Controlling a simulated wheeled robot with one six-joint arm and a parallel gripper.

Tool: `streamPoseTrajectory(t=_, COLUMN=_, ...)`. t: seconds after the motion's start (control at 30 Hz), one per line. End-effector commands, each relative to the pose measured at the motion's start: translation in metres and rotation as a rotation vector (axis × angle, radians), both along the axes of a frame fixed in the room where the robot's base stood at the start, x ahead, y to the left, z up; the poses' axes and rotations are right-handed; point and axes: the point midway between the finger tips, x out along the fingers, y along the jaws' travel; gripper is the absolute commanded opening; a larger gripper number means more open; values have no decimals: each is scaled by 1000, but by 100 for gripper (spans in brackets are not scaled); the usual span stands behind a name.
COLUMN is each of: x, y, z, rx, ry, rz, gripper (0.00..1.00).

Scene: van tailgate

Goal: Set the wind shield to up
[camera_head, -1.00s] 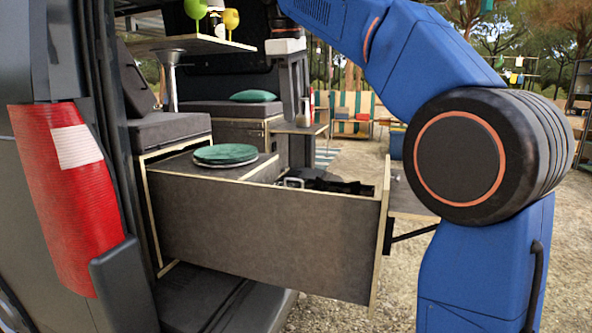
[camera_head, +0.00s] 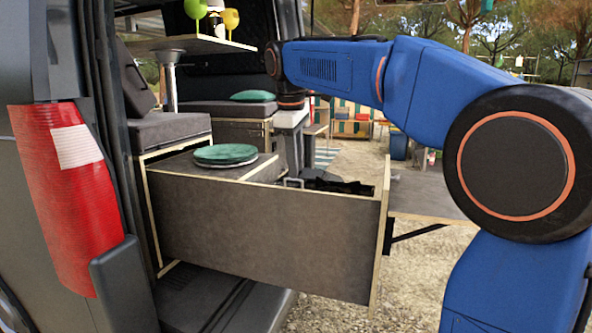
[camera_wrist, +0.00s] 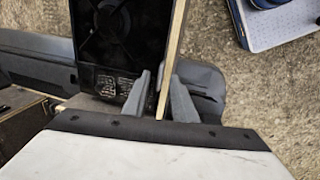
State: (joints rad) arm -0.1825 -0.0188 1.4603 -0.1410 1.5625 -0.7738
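In the wrist view a black stove (camera_wrist: 110,28) with a round burner fills the top middle, with white lettering on its near edge. I cannot make out the wind shield as a separate part. My gripper (camera_wrist: 160,76) has its two grey fingers apart, one on each side of a thin wooden wall edge in the picture; I cannot tell whether they touch it. Nothing is clearly held. In the head view my white-cased wrist (camera_head: 290,118) points down behind the pulled-out drawer (camera_head: 265,240). The fingertips are hidden there.
Dark items and a metal bracket (camera_head: 293,182) show inside the drawer. A side table (camera_head: 430,195) stands right of the drawer. The red tail light (camera_head: 65,190) is at the left.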

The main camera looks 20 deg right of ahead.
Motion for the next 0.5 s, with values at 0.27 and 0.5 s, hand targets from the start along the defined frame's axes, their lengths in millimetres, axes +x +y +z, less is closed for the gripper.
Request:
streamPoseTrajectory(t=0.27, x=3, y=-2, z=-19, rx=0, ry=1, rz=0, gripper=25)
streamPoseTrajectory(t=0.5, x=3, y=-2, z=-19, rx=0, ry=1, rz=0, gripper=25)
